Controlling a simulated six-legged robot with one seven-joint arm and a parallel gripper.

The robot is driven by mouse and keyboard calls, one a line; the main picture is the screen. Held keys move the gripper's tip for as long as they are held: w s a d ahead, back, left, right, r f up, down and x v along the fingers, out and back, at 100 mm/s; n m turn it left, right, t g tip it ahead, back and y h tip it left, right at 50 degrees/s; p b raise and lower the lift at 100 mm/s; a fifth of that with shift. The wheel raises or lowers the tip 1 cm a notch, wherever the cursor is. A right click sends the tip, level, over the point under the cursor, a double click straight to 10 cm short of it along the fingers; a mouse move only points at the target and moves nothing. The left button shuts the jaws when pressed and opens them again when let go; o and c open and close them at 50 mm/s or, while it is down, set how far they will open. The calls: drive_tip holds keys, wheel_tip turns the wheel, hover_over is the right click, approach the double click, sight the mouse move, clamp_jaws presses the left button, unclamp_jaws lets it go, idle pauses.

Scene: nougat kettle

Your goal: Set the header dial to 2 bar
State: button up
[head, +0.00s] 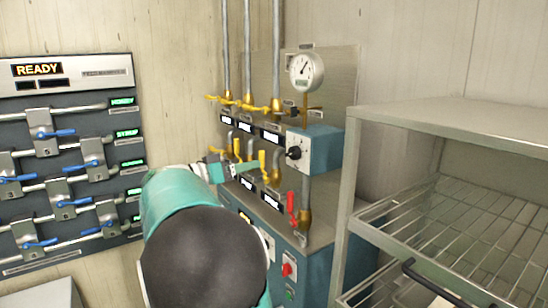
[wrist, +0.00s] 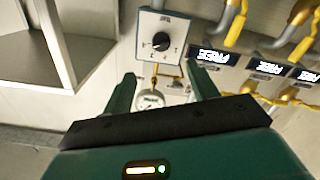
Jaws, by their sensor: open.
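The dial is a black round knob (wrist: 162,42) on a white plate with marks around it, upper middle in the wrist view. In the head view the knob (head: 294,153) sits on the front of a blue box (head: 322,148) on the metal panel. Its exact setting is too small to read. My gripper (wrist: 160,75) is open and empty, its two green fingers apart and pointing toward the panel; the knob appears beyond the fingertips, not between them. A round white pressure gauge (head: 305,70) stands above the box; its face is partly visible between my fingers in the wrist view (wrist: 150,99).
Yellow valve handles (head: 247,101) and several small displays (head: 272,135) line the panel left of the dial. A red handle (head: 291,208) hangs below it. A metal rack (head: 448,128) stands close on the right. A board with blue levers (head: 65,133) is on the left wall.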

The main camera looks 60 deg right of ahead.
sight(289, 156)
drive_tip(key=x, duration=1.3)
drive_tip(key=shift+r, duration=0.15)
drive_tip(key=shift+d, duration=0.45)
drive_tip(key=c, duration=1)
